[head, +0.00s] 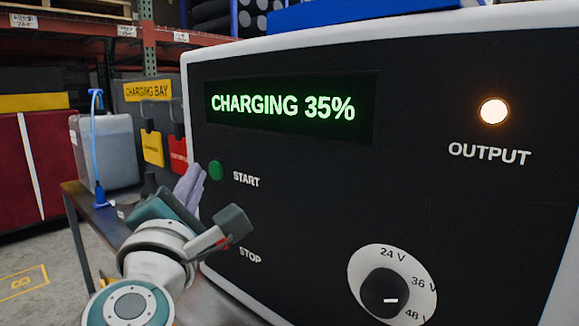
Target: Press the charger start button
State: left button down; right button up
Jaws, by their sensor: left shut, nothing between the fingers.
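The charger (300,190) is a black panel in a white casing, filling the right of the head view. Its display (285,107) reads "CHARGING 35%" in green. The green START button (216,170) is in plain view at the panel's left. My left gripper (233,222) is shut and empty, below the START button and apart from it in the picture. It covers most of the red STOP button (222,243). Whether it touches the panel cannot be told. My right gripper is not in view.
The OUTPUT lamp (494,111) glows. A voltage knob (385,292) sits low on the panel. A grey container (108,150) with a blue cable stands left on the table (72,190). A purple-grey item (189,183) lies behind my gripper. A "CHARGING BAY" board (148,115) and shelving stand behind.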

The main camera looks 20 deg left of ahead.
pick_arm(q)
jog(key=s, duration=0.1)
jog(key=s+a+p, duration=0.1)
jog(key=s, duration=0.1)
jog(key=s+a, duration=0.1)
jog(key=shift+s, duration=0.3)
dwell(0.5)
